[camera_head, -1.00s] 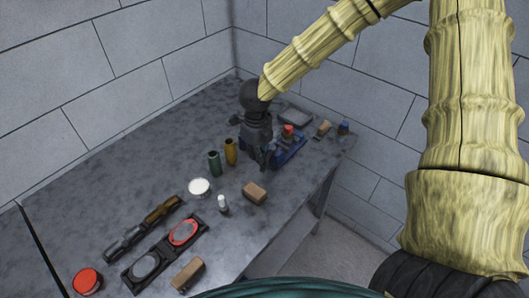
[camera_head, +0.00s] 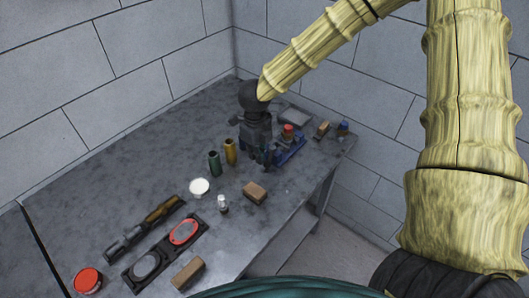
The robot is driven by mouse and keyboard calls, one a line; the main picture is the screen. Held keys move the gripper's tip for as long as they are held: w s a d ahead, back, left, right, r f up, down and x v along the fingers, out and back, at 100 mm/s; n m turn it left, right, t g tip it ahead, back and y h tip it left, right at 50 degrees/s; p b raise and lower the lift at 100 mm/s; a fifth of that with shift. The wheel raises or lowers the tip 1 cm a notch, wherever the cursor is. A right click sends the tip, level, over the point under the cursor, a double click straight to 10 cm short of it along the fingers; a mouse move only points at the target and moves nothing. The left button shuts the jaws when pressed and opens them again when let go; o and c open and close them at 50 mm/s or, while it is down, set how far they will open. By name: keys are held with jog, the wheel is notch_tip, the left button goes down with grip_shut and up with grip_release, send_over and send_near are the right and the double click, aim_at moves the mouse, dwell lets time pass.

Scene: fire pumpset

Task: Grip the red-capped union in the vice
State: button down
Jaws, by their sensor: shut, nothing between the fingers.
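The blue vice (camera_head: 292,150) stands near the right end of the grey bench. The red-capped union (camera_head: 288,131) is upright at the vice, its red cap showing on top. Its lower part is too small and dark to tell how the jaws sit on it. My gripper (camera_head: 262,158) points down just left of the vice and union. It is shut and empty. My gripper partly hides the left side of the vice, and I cannot tell whether they touch.
A green cylinder (camera_head: 214,164) and a yellow cylinder (camera_head: 230,151) stand just left of my gripper. A brown block (camera_head: 255,192) lies in front. A blue-topped item (camera_head: 343,128) and a grey tray (camera_head: 295,115) are behind the vice. The bench's back left is clear.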

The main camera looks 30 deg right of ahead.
jog(key=shift+w+a, duration=0.2)
jog(key=shift+w, duration=0.25)
jog(key=shift+p, duration=0.3)
notch_tip(320, 180, up, 7)
jog(key=p, duration=0.6)
jog(key=shift+p, duration=0.4)
